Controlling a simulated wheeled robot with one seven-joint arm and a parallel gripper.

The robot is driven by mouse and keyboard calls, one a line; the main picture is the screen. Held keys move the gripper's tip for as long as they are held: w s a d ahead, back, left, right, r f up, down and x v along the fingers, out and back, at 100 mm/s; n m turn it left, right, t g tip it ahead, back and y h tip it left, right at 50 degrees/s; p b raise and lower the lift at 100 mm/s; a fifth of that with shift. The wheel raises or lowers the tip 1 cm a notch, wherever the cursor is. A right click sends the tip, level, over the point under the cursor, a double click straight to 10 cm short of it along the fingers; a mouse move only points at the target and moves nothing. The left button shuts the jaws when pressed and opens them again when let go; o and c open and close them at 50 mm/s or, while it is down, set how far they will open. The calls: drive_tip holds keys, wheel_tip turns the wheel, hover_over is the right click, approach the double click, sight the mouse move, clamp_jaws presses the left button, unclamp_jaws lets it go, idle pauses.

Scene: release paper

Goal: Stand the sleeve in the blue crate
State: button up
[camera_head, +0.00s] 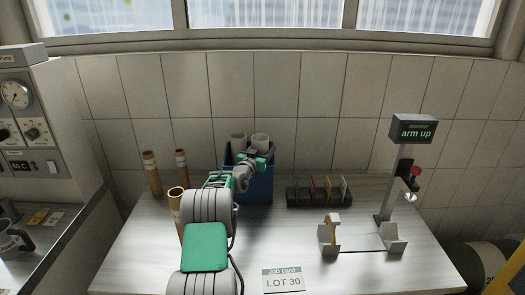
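The blue crate (262,190) stands at the back of the table, partly hidden behind my arm. Two pale hollow cylinders, a left one (238,140) and a right one (260,141), show upright above its rim. Several brown tubes with pale label bands stand left of the crate: one at far left (152,174), one beside it (182,163) and a nearer one (176,198) partly behind my arm. I cannot tell which of these is the sleeve. My gripper (262,160) is over the crate, close to the right pale cylinder. Its fingers are too small to read.
A dark rack (319,196) with coloured cards stands right of the crate. A post with a display (412,129) reading "arm up" and a metal cradle (330,240) are on the right. A job card (283,281) reading "LOT 30" lies at the front.

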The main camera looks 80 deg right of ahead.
drive_tip(key=shift+f+b, duration=0.4)
drive_tip(key=shift+b, duration=0.3)
drive_tip(key=o, duration=1)
drive_tip(key=shift+a, duration=0.1)
drive_tip(key=o, duration=0.4)
drive_tip(key=shift+f, duration=0.35)
drive_tip(key=shift+o, duration=0.2)
drive_tip(key=w+a+r, duration=0.1)
drive_tip(key=a+r, duration=0.1)
drive_tip(key=a, duration=0.5)
drive_tip(key=shift+w+a, duration=0.15)
